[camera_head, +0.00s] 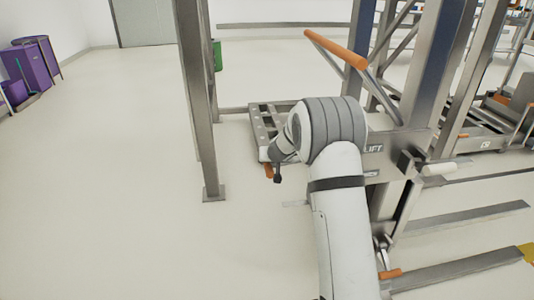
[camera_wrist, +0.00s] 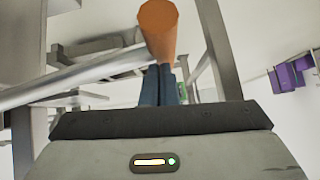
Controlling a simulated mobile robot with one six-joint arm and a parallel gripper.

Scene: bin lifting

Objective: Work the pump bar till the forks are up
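An orange grip (camera_wrist: 158,30) fills the top middle of the wrist view, its round end facing the camera. A metal rod (camera_wrist: 70,82) runs from it to the left. My gripper (camera_wrist: 160,72) has its two dark blue fingers close together, with the grip just past their tips and not between them. I cannot tell whether they touch it. In the head view my gripper (camera_head: 277,176) is left of the lift, beside a small orange piece (camera_head: 268,171), mostly hidden by my wrist. The forks (camera_head: 465,216) lie low at the right, near the floor.
A larger orange handle (camera_head: 337,49) tops the lift frame. A grey post (camera_head: 200,110) stands left of my arm. An orange pedal-like piece (camera_head: 390,274) is low by the forks. Purple bins (camera_head: 30,65) stand far left. The floor at left is clear.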

